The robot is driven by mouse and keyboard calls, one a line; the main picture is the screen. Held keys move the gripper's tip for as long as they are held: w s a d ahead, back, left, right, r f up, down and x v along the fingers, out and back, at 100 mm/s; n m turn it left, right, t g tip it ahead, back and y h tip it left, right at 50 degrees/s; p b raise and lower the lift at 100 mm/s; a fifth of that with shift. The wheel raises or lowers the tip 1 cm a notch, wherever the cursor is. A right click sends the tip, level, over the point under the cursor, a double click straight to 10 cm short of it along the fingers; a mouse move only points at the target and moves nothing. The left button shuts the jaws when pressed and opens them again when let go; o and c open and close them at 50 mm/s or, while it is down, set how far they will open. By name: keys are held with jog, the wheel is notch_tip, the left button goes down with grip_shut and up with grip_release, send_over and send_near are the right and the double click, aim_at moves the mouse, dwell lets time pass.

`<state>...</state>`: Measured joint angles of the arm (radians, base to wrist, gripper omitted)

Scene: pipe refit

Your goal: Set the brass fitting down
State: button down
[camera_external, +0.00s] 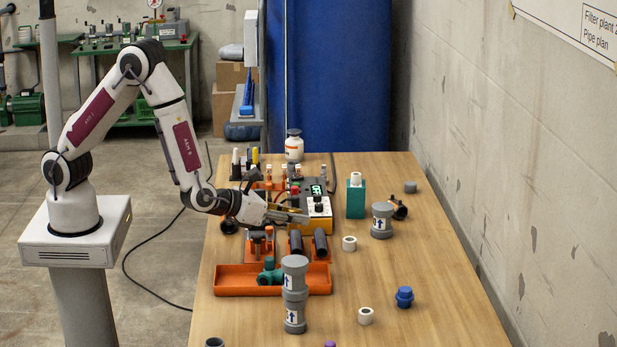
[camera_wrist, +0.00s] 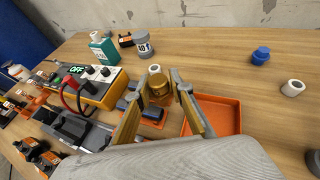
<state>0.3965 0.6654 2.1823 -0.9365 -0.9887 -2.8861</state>
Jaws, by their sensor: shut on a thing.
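My gripper (camera_external: 290,214) is shut on the brass fitting (camera_wrist: 159,87), which sits between the two fingertips in the wrist view. In the external view the gripper reaches over the table, near the yellow power unit (camera_external: 316,226) and above the orange holders. The fitting cannot be made out clearly in that view. The orange tray (camera_wrist: 222,112) lies just right of the fingers in the wrist view. In the external view this tray (camera_external: 322,284) is nearer the camera and holds a green valve (camera_external: 269,272). The gap beneath the fitting cannot be judged.
Dark pipe pieces (camera_external: 320,242) rest in an orange holder near the gripper. Bare table lies along the right side.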

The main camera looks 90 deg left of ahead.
jog(key=s+d+r+m+h, duration=0.1)
jog(key=s+r, duration=0.7)
jog(key=s, duration=0.1)
jog(key=shift+s+d+t, duration=0.15)
jog(key=shift+s+t, duration=0.15)
jog(key=shift+s, duration=0.1)
jog(key=shift+r, duration=0.15)
jog(key=a+f+n+g+y, duration=0.1)
jog(key=a+f+n+y, duration=0.1)
jog(key=f, duration=0.1)
jog(key=s+a+f+n+g+y, duration=0.1)
jog(key=a+f+n+g+y, duration=0.1)
jog(key=f, duration=0.2)
jog(key=s+a+f+n+g+y, duration=0.1)
jog(key=a+f+n+y, duration=0.1)
jog(key=a+f+n, duration=0.1)
jog(key=shift+s+f+g+y, duration=0.15)
jog(key=shift+f+g+y, duration=0.2)
jog(key=shift+f, duration=0.4)
dwell(0.5)
